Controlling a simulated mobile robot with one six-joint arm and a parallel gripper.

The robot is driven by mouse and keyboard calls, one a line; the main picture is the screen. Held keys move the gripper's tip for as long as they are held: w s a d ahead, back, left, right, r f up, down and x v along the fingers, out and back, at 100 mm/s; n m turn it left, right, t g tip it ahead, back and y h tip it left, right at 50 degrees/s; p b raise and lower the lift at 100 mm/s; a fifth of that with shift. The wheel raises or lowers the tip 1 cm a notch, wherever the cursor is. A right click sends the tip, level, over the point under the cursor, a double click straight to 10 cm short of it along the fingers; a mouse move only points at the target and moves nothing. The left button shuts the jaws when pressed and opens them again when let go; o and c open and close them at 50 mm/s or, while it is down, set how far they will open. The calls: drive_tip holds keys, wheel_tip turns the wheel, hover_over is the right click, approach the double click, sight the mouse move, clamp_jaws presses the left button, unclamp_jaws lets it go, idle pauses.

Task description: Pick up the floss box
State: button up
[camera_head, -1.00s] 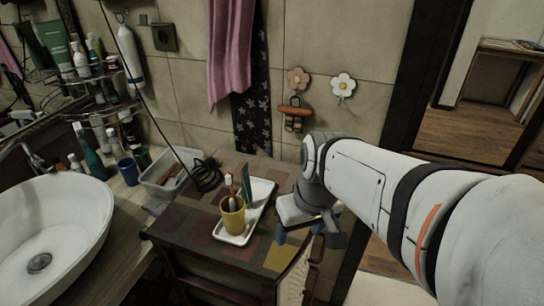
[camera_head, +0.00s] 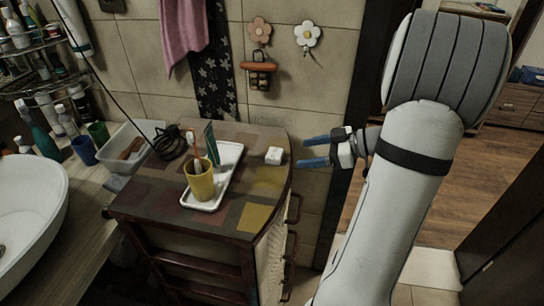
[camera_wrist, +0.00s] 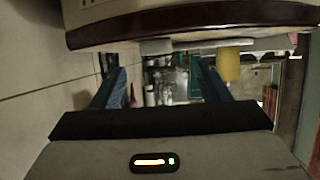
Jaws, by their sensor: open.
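A small white box (camera_head: 274,156), which I take for the floss box, sits on the patchwork-topped cabinet near its right edge. My gripper (camera_head: 303,152) is just right of it in the head view, with its two blue fingers apart, empty and pointing left toward the box. A gap shows between fingertips and box. In the wrist view my gripper (camera_wrist: 158,78) also shows open, with nothing clearly held between the fingers. I cannot make out the white box for sure there.
A white tray (camera_head: 233,156) holding a yellow cup (camera_head: 200,182) with toothbrushes stands left of the box. Further left are a clear bin (camera_head: 118,148) and a sink (camera_head: 30,205). The wall is behind. The cabinet top (camera_head: 262,185) around the box is bare.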

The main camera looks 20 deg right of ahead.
sight(282, 154)
drive_tip(key=p+x, duration=0.1)
drive_tip(key=x, duration=0.2)
drive_tip(key=p+x, duration=0.1)
drive_tip(key=x, duration=0.3)
drive_tip(key=shift+w+a, duration=0.1)
drive_tip(key=shift+w, duration=0.35)
drive_tip(key=c, duration=1.1)
drive_tip(key=shift+o, duration=0.2)
drive_tip(key=shift+r, duration=0.15)
